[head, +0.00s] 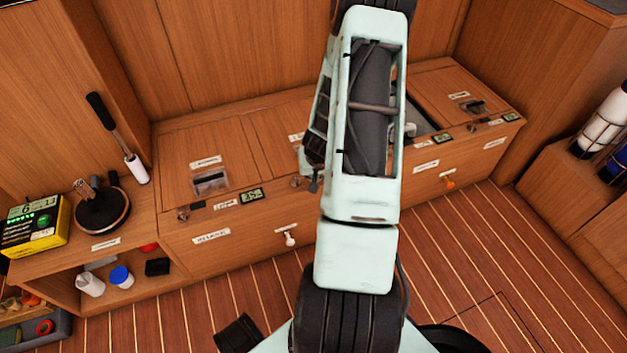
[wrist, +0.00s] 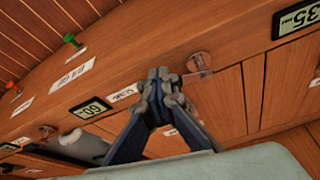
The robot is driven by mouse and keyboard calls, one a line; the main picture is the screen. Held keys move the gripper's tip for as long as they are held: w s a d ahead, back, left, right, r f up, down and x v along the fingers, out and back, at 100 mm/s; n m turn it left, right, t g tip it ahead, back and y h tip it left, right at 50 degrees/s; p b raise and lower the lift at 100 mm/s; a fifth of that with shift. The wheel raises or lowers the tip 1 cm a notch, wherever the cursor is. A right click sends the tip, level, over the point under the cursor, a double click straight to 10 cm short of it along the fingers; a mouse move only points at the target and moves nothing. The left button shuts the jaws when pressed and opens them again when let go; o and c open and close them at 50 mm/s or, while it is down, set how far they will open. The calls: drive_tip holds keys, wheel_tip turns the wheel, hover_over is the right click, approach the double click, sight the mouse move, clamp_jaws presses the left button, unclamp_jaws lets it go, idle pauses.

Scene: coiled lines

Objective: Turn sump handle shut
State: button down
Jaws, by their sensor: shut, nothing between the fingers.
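Small turn handles sit on the front face of the long wooden bench. The head view shows a white handle (head: 290,238) below the left section and an orange handle (head: 449,183) below the right section. The wrist view shows a green handle (wrist: 70,38) and an orange-red handle (wrist: 12,86). The labels are too small to read, so I cannot tell which handle is the sump one. My gripper (wrist: 159,76) is shut and empty, close over the bench edge and apart from the green handle. In the head view my arm hides the gripper and the bench's middle.
Bench-top displays (head: 251,195) and clear round knobs (wrist: 199,62) lie near the gripper. A grey object (wrist: 84,146) lies near the fingers. A yellow meter (head: 36,226) and a black round stand (head: 102,212) are at left. The striped floor (head: 470,270) before the bench is clear.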

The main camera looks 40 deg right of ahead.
drive_tip(key=shift+w+d, duration=0.35)
drive_tip(key=shift+d, duration=0.25)
idle(0.5)
drive_tip(key=shift+s+a+b, duration=0.1)
drive_tip(key=shift+a+b, duration=0.25)
drive_tip(key=shift+a, duration=0.5)
drive_tip(key=shift+s, duration=0.15)
